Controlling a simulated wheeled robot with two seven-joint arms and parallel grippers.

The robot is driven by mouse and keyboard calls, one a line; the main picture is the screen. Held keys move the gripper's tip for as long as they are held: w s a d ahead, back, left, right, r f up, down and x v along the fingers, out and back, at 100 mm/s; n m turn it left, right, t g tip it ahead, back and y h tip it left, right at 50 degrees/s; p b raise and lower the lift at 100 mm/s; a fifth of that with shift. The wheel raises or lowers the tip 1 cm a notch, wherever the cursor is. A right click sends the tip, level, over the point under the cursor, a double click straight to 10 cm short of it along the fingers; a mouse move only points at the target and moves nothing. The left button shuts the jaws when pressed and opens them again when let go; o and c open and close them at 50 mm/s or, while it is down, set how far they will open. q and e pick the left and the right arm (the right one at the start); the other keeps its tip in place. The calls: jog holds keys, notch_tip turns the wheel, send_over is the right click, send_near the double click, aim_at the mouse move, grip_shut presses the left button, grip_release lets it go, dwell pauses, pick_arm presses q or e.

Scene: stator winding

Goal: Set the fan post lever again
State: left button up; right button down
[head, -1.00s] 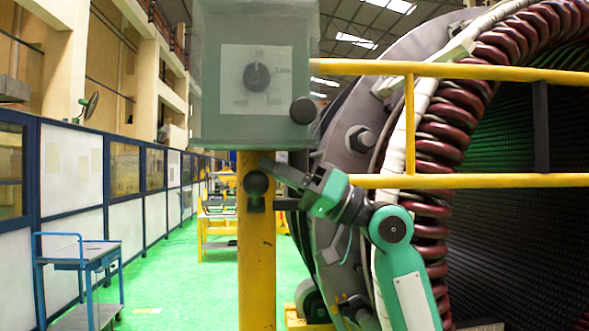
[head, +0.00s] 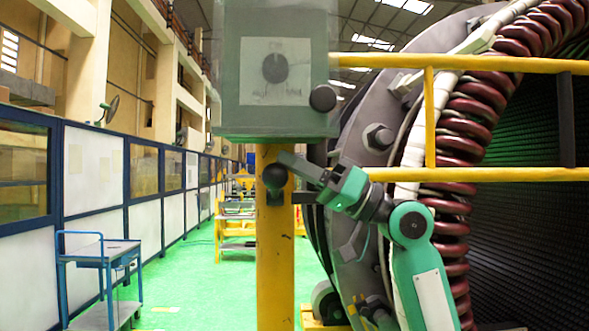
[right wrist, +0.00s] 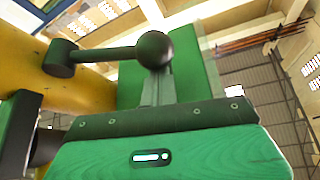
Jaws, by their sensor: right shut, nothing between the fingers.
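The fan post is a yellow column (head: 275,255) left of the big stator, with a grey-green box on top. A black ball knob (head: 273,176) shows on the post just below the box. In the right wrist view the black lever (right wrist: 105,54) runs from a round hub at the yellow post to its ball end (right wrist: 154,50). My right gripper (head: 287,160) is shut and empty, its tips close beside and above the ball knob. I cannot tell whether they touch. The ball hides part of the fingers in the wrist view. My left gripper is out of view.
The box (head: 275,112) carries a dial and a black knob (head: 323,98) at its lower right. Yellow rails (head: 480,175) cross in front of the stator coils (head: 470,130). A blue cart (head: 100,250) stands at the left.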

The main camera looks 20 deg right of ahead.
pick_arm(q)
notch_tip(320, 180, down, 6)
jog(key=b, duration=0.6)
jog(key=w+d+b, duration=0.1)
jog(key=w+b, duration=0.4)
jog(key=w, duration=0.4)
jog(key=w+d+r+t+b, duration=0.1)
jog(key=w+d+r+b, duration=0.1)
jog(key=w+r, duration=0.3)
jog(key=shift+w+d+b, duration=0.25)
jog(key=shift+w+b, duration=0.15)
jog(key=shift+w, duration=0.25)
pick_arm(e)
notch_tip(320, 180, down, 9)
jog(key=s+n+g+y, duration=0.1)
jog(key=n+g, duration=0.7)
jog(key=n, duration=0.4)
jog(key=shift+s+a+y, duration=0.2)
jog(key=shift+y, duration=0.1)
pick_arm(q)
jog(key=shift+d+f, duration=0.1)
pick_arm(e)
jog(key=shift+f, duration=0.15)
